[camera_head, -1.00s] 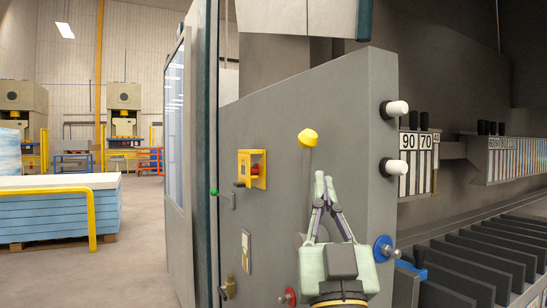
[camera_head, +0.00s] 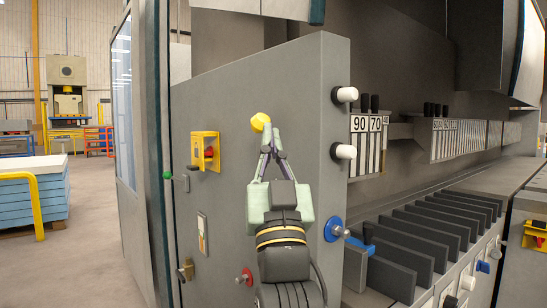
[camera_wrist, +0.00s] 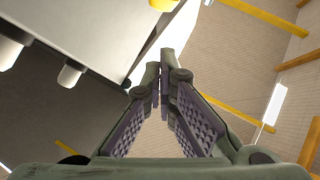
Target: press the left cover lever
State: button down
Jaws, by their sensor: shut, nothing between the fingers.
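A lever with a faceted yellow knob (camera_head: 260,122) stands out from the grey side panel (camera_head: 225,115) of the machine. The knob also shows at the top edge of the wrist view (camera_wrist: 163,4). My gripper (camera_head: 271,133) points up, with its fingertips just below and right of the knob in the head view. In the wrist view, the fingers (camera_wrist: 160,70) are together and empty, with the knob beyond their tips. I cannot tell whether the fingertips touch the knob. The lever's stem is mostly hidden behind my fingers.
White knobs (camera_head: 346,95) stick out at the panel's right edge. A yellow box with a red switch (camera_head: 205,151), a green-tipped lever (camera_head: 168,175), a red knob (camera_head: 246,275) and a blue knob (camera_head: 334,229) surround my arm. Open floor (camera_head: 85,255) lies left.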

aim_at(259, 123)
jog(key=w+r+p, duration=0.1)
jog(key=w+r, duration=0.1)
jog(key=w, duration=0.3)
jog(key=shift+w+a, duration=0.3)
jog(key=shift+a, duration=0.15)
jog(key=shift+r+y, duration=0.1)
jog(key=shift+y, duration=0.2)
jog(key=shift+w+a+r+n+g+y+p, duration=0.35)
jog(key=shift+w+p, duration=0.2)
jog(key=shift+p, duration=0.2)
jog(key=shift+w+a+r+n+g+y+p, duration=0.15)
jog(key=shift+w+a+n+g+y+p, duration=0.15)
jog(key=shift+w+n+p, duration=0.35)
jog(key=w+a+f+n+g+y+p, duration=0.1)
jog(key=w+a+f+n+g+p, duration=0.1)
jog(key=w+a, duration=0.6)
jog(key=shift+w+f+g+p, duration=0.15)
jog(key=shift+w+g+p, duration=0.65)
jog(key=shift+w, duration=0.45)
